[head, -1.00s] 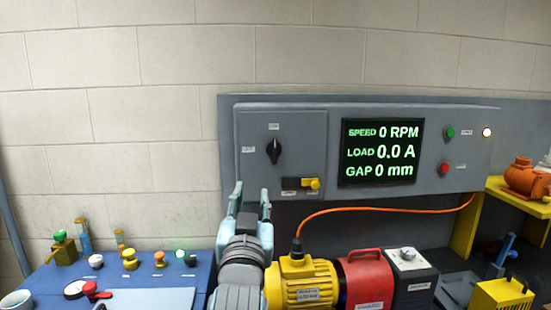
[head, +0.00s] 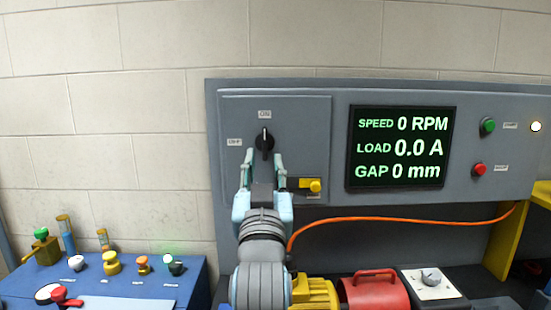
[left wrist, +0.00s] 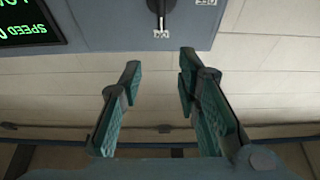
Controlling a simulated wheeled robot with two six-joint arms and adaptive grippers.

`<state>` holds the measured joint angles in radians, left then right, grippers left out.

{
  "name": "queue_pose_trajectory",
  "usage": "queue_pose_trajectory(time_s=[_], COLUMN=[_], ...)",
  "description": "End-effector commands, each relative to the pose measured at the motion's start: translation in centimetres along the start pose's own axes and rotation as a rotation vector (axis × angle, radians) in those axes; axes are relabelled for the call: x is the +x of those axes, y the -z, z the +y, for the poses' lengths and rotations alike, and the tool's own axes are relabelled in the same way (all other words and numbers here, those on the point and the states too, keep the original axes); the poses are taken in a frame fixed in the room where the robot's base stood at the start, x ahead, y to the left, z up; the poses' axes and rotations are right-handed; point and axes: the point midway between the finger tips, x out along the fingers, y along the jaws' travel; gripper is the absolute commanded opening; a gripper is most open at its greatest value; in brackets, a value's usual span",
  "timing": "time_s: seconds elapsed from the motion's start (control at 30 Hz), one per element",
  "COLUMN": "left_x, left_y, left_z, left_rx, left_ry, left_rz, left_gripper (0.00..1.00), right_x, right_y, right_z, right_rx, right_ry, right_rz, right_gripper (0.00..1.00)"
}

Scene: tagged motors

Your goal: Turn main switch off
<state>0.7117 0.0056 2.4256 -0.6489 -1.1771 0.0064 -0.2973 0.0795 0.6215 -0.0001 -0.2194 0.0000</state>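The main switch (head: 265,140) is a black rotary handle on the grey panel, standing upright toward the upper label (head: 264,114). Another label (head: 234,142) sits to its left. My left gripper (head: 263,158) is open, with its fingertips just below the switch. In the left wrist view the gripper (left wrist: 158,75) shows two teal fingers spread apart with nothing between them. The switch handle (left wrist: 160,8) shows there at the top edge, beyond the fingertips, partly cut off. I cannot tell if the fingers touch it. My right gripper is not in view.
A yellow latch (head: 314,186) sits on the panel just right of my left gripper. The display (head: 402,148), green button (head: 488,125) and red button (head: 480,169) are further right. An orange cable (head: 400,218) runs below. A blue bench (head: 120,295) with several knobs stands at left.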

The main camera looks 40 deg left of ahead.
Motion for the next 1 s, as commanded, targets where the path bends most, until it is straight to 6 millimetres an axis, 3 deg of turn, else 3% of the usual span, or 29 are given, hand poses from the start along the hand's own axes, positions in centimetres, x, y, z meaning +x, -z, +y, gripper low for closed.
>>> queue_pose_trajectory(time_s=[0.03,0.3,0.47,0.57,0.8,1.0], left_x=[-0.6,-2.0,-1.2,0.7,7.8,11.6], left_y=[-1.3,-4.8,-4.9,-4.7,-4.6,-4.6], left_z=[0.0,0.1,0.1,0.0,-0.1,-0.1], left_rx=[0.0,-0.001,0.003,0.006,0.003,0.001], left_ry=[0.0,-0.002,-0.003,0.001,0.003,0.001], left_rz=[0.0,0.0,0.002,0.003,-0.001,-0.001], left_gripper=[0.3,0.3,0.3,0.3,0.3,0.3], right_x=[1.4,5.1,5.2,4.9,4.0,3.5], right_y=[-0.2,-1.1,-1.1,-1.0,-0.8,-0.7], right_z=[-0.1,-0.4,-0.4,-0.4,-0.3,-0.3], right_rx=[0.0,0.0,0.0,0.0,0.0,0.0], right_ry=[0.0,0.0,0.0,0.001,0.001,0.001], right_rz=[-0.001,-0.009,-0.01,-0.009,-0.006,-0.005], right_gripper=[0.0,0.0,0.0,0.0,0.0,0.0])
